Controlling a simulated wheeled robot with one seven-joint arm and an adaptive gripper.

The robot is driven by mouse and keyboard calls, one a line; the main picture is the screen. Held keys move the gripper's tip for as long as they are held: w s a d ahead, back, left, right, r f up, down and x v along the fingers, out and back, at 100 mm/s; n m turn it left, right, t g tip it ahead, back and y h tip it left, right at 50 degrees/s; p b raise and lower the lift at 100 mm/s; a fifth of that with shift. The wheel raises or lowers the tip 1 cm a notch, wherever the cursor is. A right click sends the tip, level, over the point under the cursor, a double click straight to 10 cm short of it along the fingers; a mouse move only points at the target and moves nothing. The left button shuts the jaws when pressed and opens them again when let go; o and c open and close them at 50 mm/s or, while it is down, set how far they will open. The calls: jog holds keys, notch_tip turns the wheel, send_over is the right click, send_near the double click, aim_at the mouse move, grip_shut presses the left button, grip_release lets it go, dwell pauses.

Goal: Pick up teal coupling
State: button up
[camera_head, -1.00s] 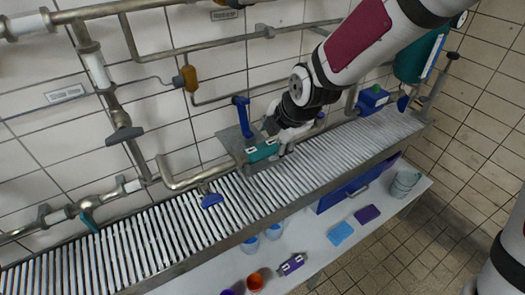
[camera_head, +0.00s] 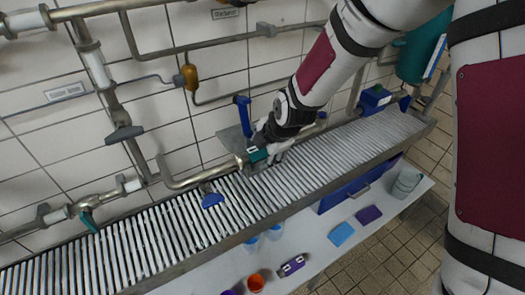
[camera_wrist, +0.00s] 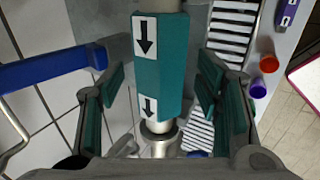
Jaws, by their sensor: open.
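The teal coupling (camera_head: 257,156) is a sleeve on a metal pipe by the wall, above the roller conveyor. In the wrist view the teal coupling (camera_wrist: 160,65) carries two white labels with black down arrows. My gripper (camera_head: 266,148) is at the coupling and partly covers it in the head view. In the wrist view my gripper (camera_wrist: 158,95) is open, with one finger on each side of the coupling. Gaps show between the fingers and the coupling in that view. Whether the fingers reach its full depth I cannot tell.
A blue lever handle (camera_head: 242,115) stands close to my gripper; it shows at left in the wrist view (camera_wrist: 45,72). The roller conveyor (camera_head: 150,238) runs below. A shelf (camera_head: 333,258) holds an orange cup (camera_head: 256,283) and a purple part (camera_head: 292,266).

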grip_shut()
